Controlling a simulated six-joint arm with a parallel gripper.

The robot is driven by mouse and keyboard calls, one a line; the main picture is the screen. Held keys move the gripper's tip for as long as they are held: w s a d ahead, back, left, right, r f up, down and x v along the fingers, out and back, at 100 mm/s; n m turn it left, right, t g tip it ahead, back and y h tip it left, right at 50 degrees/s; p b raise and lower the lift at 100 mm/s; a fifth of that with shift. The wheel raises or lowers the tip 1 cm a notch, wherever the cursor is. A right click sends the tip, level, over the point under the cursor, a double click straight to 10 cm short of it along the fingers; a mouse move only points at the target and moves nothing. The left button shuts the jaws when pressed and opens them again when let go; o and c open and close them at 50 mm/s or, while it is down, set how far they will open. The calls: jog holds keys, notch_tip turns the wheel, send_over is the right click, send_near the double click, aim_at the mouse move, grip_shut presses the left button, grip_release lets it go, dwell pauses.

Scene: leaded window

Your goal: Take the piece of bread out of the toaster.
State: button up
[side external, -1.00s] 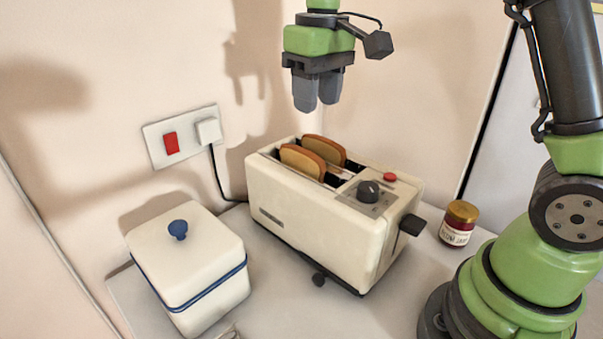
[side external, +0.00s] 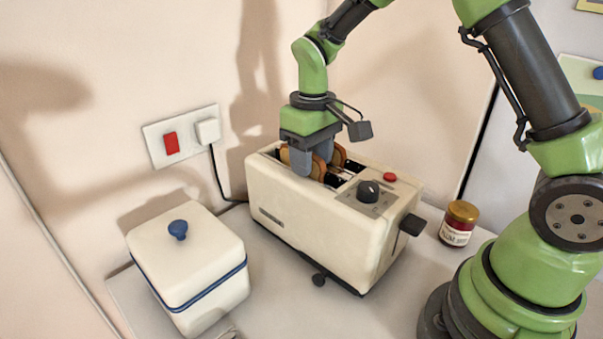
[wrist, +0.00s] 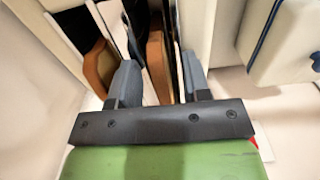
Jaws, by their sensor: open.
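The cream toaster (side external: 310,222) stands on the counter with two slots open at the top. Two slices of bread stick up from it, a near slice (side external: 285,155) and a far slice (side external: 338,156). My gripper (side external: 313,160) points down over the slots, its jaws open. In the wrist view, the near slice (wrist: 156,62) stands between the two grey fingers, with gaps beside it. The far slice (wrist: 99,66) is outside the left finger. In the side view, the near finger hides part of the near slice. How deep the fingertips reach is hard to tell.
A cream box (side external: 190,262) with a blue knob stands left of the toaster. A jar (side external: 459,223) with a gold lid stands to its right. A wall socket (side external: 182,136) with a plug and cord is behind. The toaster's lever (side external: 412,225) juts from its right end.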

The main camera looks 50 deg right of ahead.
grip_shut()
